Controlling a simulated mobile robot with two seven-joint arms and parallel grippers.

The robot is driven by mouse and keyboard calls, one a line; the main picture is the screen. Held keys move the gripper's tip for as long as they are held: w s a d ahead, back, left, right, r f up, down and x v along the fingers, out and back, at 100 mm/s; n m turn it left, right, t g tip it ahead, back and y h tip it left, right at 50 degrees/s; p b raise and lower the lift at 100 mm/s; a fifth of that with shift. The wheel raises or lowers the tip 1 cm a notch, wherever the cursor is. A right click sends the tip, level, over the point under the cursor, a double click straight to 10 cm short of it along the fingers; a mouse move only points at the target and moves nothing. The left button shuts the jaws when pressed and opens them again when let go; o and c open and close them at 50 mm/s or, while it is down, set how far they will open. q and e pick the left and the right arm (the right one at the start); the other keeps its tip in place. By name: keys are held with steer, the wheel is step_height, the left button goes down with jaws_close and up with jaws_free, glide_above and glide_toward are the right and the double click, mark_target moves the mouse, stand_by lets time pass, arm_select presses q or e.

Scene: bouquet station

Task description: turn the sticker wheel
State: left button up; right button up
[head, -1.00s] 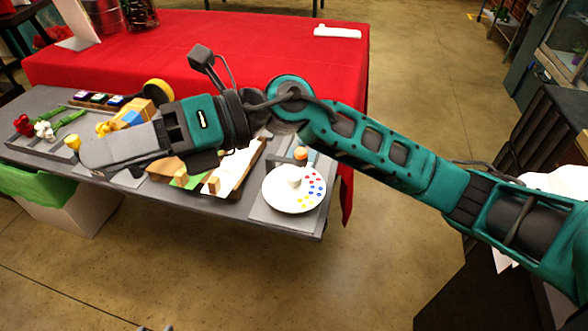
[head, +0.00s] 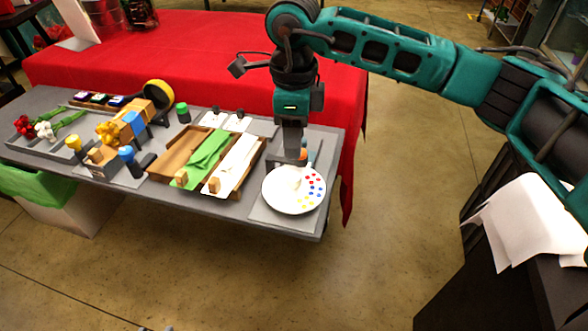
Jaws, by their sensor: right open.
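The sticker wheel (head: 276,196) is a white disc with coloured dots along its right side. It sits on a grey plate (head: 264,214) at the near right end of the table, with a pale knob (head: 297,180) at its middle. My right gripper (head: 294,162) points straight down over the far part of the wheel, close to the knob. It is open; its fingertips are small and hard to make out, and I cannot tell whether they touch anything. A small orange and blue item (head: 310,152) is partly hidden behind it. My left gripper is not in view.
Wooden trays with green sheet (head: 206,153) and white sheet (head: 236,163) lie left of the wheel. Farther left are a ribbon holder (head: 133,122), bottles and a flower tray (head: 40,148). A red-covered table (head: 200,50) stands behind. The floor in front is clear.

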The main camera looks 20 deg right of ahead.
mark_target(294, 175)
step_height(294, 175, down, 9)
steer(key=shift+f, duration=0.1)
steer(key=shift+c, duration=0.3)
steer(key=shift+w, duration=0.1)
steer(key=c, duration=0.7)
